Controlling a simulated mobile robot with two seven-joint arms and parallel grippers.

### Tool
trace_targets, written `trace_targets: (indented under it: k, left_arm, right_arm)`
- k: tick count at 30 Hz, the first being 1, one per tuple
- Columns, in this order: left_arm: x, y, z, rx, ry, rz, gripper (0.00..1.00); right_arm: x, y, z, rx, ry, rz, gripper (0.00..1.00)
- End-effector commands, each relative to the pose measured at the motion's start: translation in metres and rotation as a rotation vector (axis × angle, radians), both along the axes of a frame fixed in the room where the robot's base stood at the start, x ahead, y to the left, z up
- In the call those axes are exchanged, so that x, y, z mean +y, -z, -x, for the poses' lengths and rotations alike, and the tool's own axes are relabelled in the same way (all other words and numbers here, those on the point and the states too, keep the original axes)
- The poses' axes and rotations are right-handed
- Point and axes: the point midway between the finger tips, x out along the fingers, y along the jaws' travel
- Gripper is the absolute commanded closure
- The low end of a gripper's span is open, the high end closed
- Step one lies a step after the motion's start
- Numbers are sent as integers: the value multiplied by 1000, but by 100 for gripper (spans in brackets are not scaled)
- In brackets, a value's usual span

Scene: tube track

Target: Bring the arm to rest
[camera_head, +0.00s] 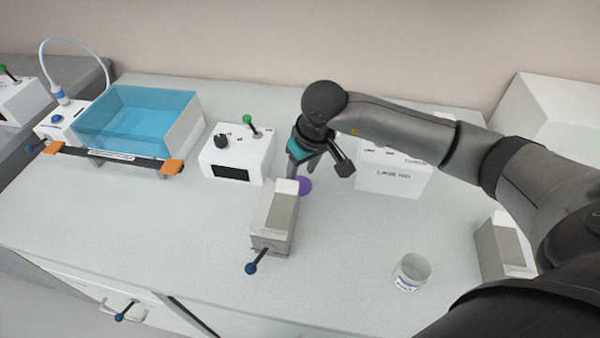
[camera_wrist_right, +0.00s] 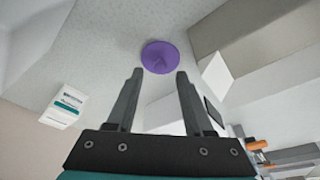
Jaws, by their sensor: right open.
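My right arm reaches in from the right in the head view, and its gripper (camera_head: 312,165) hangs over the middle of the bench. In the right wrist view the two fingers of the gripper (camera_wrist_right: 158,95) are apart with nothing between them. A purple disc (camera_head: 304,186) lies on the bench just below the gripper; it also shows in the right wrist view (camera_wrist_right: 160,57), beyond the fingertips and apart from them. My left gripper is not in either view.
A grey block device (camera_head: 273,217) with a blue-knobbed lever stands close by the gripper. A white control box (camera_head: 237,155) is to its left, a blue-walled tank (camera_head: 136,120) farther left. A white labelled box (camera_head: 394,178) stands behind the arm, a clear beaker (camera_head: 411,272) in front.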

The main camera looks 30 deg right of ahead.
Motion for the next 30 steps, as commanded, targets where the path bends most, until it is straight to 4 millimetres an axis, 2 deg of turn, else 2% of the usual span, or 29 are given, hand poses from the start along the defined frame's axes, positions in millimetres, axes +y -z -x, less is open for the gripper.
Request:
trace_targets:
  k: [1, 3, 10, 15, 23, 26, 30]
  left_arm:
    - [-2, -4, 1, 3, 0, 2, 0]
    - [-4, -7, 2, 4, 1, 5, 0]
    - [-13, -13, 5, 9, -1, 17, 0]
    - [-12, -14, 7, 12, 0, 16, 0]
    - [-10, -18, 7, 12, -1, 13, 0]
    - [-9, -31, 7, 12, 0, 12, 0]
    - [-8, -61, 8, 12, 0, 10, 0]
  right_arm:
    - [-1, -15, 3, -3, -1, 2, 48]
    - [-2, -31, 7, -4, -1, 2, 48]
    - [-3, -72, 19, -3, 0, 2, 48]
    - [-3, -86, 23, 0, 0, 0, 48]
    - [-4, -92, 25, 2, 1, 0, 48]
    - [-4, -106, 24, 1, 1, 0, 48]
    - [-3, -135, 24, 1, 0, 0, 48]
